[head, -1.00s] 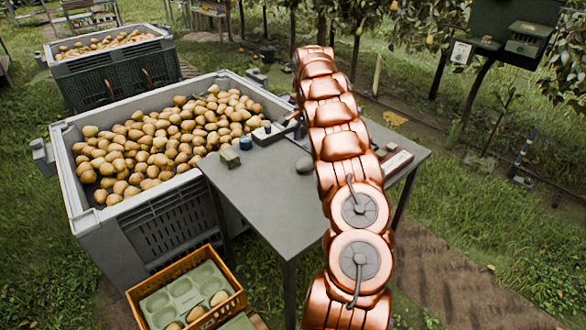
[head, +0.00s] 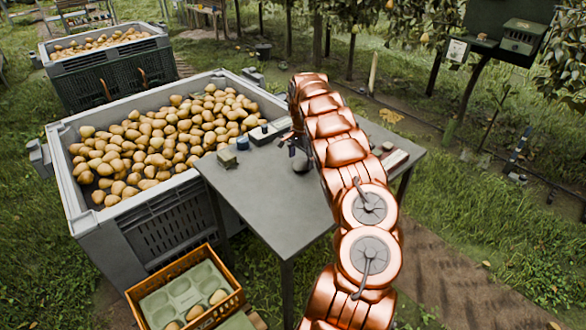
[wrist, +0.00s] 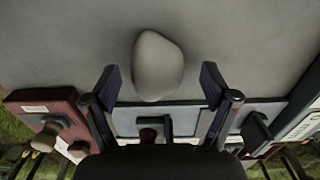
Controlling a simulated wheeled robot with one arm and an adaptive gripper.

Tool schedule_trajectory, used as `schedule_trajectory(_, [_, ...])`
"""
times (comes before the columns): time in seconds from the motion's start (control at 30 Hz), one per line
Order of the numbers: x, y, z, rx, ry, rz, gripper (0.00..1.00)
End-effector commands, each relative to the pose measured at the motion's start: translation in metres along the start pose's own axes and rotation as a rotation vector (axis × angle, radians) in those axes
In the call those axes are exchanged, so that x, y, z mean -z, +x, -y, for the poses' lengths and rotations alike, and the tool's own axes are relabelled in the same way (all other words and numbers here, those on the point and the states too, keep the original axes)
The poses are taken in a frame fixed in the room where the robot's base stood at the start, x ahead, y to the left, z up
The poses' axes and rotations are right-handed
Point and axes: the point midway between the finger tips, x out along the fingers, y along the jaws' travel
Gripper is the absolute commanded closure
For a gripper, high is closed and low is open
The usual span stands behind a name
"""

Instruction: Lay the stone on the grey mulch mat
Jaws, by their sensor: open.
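A smooth pale grey stone (wrist: 158,66) lies on the grey table top (wrist: 60,50). In the wrist view it sits between and slightly beyond the fingertips of my gripper (wrist: 160,84), which is open with a finger apart on either side. In the head view the stone (head: 301,165) shows small beside my copper-coloured arm, with my gripper (head: 296,147) low over the table just behind it, partly hidden by the arm. I cannot make out a grey mulch mat for certain in either view.
A large grey bin of pears (head: 62,150) stands left of the table. An orange crate (head: 133,297) with a pear tray is below. Small items, including a blue-topped jar (head: 243,143), line the table's far edge. The table's near left part is clear.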

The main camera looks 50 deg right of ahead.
Motion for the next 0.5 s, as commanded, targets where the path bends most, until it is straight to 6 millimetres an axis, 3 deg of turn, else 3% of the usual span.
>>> schedule_trajectory(0.33, [-0.0003,0.0067,-0.0002,-0.001,0.0,0.001,0.15])
schedule_trajectory(0.5, [-0.0003,0.0065,-0.0001,0.0,0.0,0.001,0.3])
